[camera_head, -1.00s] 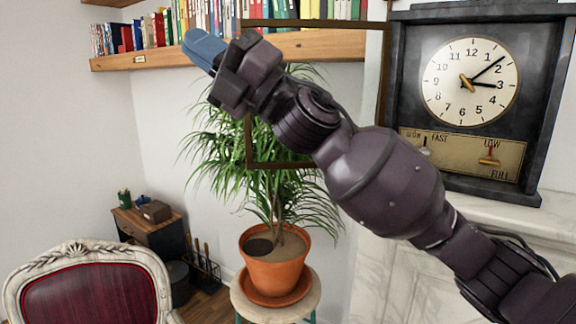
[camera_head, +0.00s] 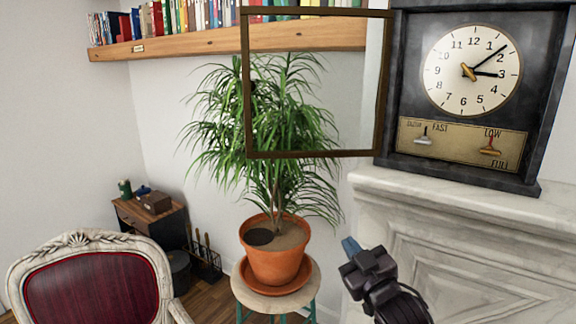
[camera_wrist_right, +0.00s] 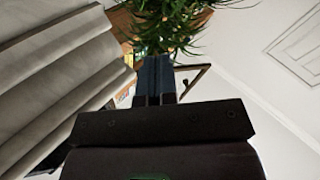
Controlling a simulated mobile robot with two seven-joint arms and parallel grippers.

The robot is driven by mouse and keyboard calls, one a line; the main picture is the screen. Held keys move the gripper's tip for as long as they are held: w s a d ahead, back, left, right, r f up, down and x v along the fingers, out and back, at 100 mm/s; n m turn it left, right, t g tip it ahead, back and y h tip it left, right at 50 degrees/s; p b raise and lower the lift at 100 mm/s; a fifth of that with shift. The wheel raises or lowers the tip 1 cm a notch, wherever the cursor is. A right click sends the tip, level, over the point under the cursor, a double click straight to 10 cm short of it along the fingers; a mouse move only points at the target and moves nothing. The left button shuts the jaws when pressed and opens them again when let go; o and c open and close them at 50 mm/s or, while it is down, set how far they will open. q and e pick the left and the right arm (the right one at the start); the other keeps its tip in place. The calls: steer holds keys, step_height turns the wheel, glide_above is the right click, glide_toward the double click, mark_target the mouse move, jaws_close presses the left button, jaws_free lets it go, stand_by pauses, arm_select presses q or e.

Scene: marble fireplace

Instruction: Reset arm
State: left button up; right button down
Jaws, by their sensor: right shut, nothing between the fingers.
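My right gripper (camera_head: 350,246) shows at the lower middle right of the head view, in front of the marble fireplace (camera_head: 460,240). Its blue fingers are together and hold nothing. They also show shut in the right wrist view (camera_wrist_right: 154,78), pointing toward the green plant. Most of my right arm is below the picture edge. My left gripper is in neither view.
A potted plant (camera_head: 275,262) stands on a stool (camera_head: 262,303) left of the right gripper. A clock box (camera_head: 475,85) is on the mantel (camera_head: 480,200). A wooden frame (camera_head: 248,100) hangs before the bookshelf (camera_head: 210,44). A red chair (camera_head: 95,285) is at lower left.

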steer(key=s+d+f+m+g+h, duration=0.2)
steer(key=s+d+f, duration=0.3)
steer(key=f, duration=0.4)
steer(key=s+d+f+m+g+h, duration=0.1)
steer(key=s+d+f+m+h, duration=0.25)
steer(key=f, duration=0.55)
steer(key=s+d+f+m+g, duration=0.1)
steer(key=s+d+f+g, duration=0.1)
steer(key=s+f, duration=0.5)
steer(key=s+d+f+g+h, duration=0.1)
steer(key=s+d+f, duration=0.3)
steer(key=s, duration=1)
step_height(320, 180, down, 3)
steer(key=shift+f+m+g, duration=0.15)
steer(key=shift+m+g, duration=0.2)
steer(key=shift+g, duration=0.35)
steer(key=shift+d+h, duration=0.1)
steer(key=shift+h, duration=0.15)
